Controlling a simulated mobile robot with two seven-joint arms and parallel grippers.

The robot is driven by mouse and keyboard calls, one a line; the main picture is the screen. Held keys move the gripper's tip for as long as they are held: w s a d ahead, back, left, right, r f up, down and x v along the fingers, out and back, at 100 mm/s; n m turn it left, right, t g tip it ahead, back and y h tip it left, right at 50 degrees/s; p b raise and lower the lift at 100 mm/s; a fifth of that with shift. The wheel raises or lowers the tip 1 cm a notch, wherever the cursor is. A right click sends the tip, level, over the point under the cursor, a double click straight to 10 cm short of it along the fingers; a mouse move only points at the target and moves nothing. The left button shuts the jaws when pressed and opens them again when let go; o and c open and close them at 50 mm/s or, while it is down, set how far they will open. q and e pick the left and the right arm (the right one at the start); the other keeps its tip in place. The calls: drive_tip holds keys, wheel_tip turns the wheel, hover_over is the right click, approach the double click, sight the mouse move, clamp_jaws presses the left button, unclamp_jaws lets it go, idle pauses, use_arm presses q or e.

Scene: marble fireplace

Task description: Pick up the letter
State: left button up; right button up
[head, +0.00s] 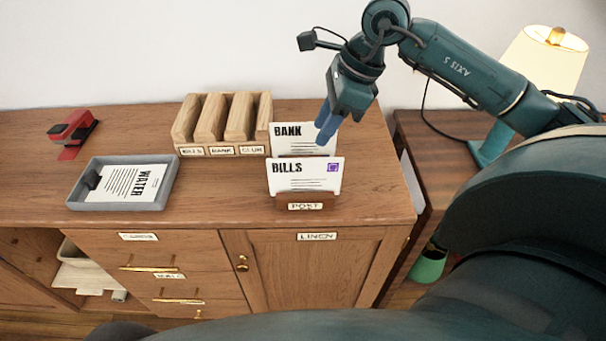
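A white letter marked BILLS (305,178), with a purple stamp, stands upright in a small brown holder labelled POST (304,201). A white letter marked BANK (293,134) stands behind it, partly covered by the BILLS letter and by my gripper. A white letter marked WATER (134,183) lies flat in a grey tray (75,203). My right gripper (326,131) points down above and behind the BILLS letter, its blue fingers overlapping the BANK letter's right side. I cannot tell whether it touches a letter or how wide its fingers are. My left gripper is out of view.
A wooden sorter (185,120) with labelled slots stands behind and left of the letters. A red stapler (71,130) is at the far left. A lamp (548,58) stands on a side table (441,140) at the right. The cabinet top (222,188) is clear between tray and POST holder.

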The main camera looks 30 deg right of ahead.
sight(307, 158)
drive_tip(key=p+x, duration=0.1)
drive_tip(key=x, duration=0.7)
drive_tip(key=shift+a+f, duration=0.15)
drive_tip(key=shift+f, duration=0.1)
drive_tip(key=shift+a+f, duration=0.1)
drive_tip(key=shift+f, duration=0.3)
drive_tip(key=shift+f+b, duration=0.2)
drive_tip(key=shift+b, duration=0.1)
clamp_jaws()
idle(0.3)
